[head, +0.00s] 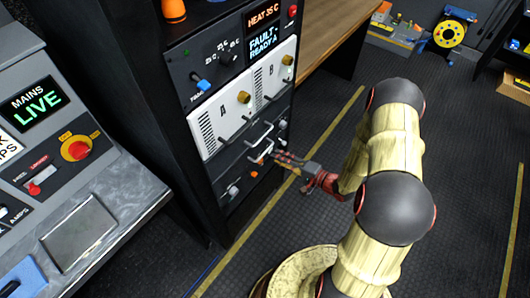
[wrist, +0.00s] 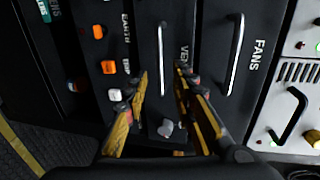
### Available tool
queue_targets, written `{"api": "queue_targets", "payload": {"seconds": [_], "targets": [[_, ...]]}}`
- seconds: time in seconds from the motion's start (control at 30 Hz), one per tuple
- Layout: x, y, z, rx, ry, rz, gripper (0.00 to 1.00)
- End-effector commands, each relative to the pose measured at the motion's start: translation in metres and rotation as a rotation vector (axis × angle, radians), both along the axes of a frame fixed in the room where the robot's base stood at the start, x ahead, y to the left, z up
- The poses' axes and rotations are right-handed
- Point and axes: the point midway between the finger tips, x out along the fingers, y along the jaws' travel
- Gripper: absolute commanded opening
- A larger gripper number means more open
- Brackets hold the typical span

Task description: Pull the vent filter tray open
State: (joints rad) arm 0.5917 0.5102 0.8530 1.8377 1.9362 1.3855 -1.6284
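The vent filter tray (wrist: 151,30) is a black drawer front marked VEN…, with a pale bar handle (wrist: 161,62). It appears flush with the rack; the rest of its label is hidden by a finger. My gripper (wrist: 161,78) is open, its yellow fingers on either side of the vent handle's end. I cannot tell if either finger touches it. A grey knob (wrist: 167,128) shows between the fingers. In the head view my gripper (head: 281,158) is at the lower rack front, and the vent handle is hard to make out there.
The FANS drawer (wrist: 259,55) with its own bar handle is beside the vent tray. Orange and white buttons (wrist: 109,67) are on the other side. White A/B modules (head: 245,98) sit above in the rack.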

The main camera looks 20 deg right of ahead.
Motion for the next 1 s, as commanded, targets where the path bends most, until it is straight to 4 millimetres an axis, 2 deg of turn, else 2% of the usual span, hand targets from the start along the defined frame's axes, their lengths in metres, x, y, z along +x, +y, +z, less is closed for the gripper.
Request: {"api": "queue_targets", "payload": {"seconds": [0.5,0.9,1.0], "targets": [[0.052,0.04,-0.015,-0.003,-0.001,0.006,0.26],[0.06,0.044,-0.016,-0.002,0.0,0.003,0.26],[0.06,0.044,-0.016,-0.002,0.0,0.003,0.22]]}}
